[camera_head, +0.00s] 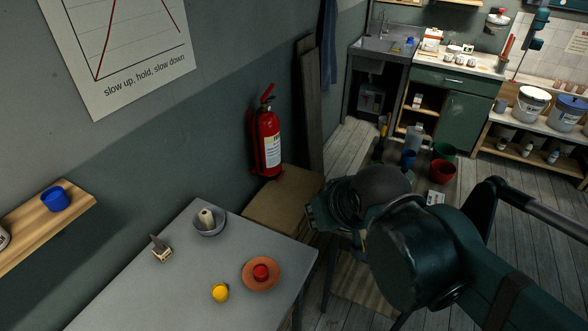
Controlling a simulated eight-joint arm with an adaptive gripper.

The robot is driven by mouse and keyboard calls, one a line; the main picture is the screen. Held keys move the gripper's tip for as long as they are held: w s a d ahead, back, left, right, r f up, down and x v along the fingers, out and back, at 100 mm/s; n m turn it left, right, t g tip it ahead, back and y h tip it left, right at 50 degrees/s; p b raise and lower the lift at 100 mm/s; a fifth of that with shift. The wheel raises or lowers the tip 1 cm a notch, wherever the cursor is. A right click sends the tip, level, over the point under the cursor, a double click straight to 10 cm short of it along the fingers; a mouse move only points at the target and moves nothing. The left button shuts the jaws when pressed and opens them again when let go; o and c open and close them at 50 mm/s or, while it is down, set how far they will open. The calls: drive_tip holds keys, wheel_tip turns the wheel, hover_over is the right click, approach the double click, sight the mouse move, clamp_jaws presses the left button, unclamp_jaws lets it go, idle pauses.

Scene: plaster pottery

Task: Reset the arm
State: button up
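My arm (425,255) comes in from the lower right, dark green and bent, over the floor to the right of the grey table (130,290). Its far end, near the table's back right corner, may hold my gripper, but I cannot make out any fingers. On the table are a grey bowl (207,228) with a pale piece in it, a small brush-like tool (160,250), a yellow ball-like thing (220,293) and an orange-brown dish (250,283) with a red piece (262,271) on it. My arm is apart from these in the picture.
A red fire extinguisher (268,145) is by the wall above a brown box (265,212). A wooden shelf (40,235) with a blue cup (55,198) is at left. The table's front left is clear.

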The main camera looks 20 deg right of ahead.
drive_tip(key=shift+f+b, duration=1.4)
drive_tip(key=shift+f, duration=0.15)
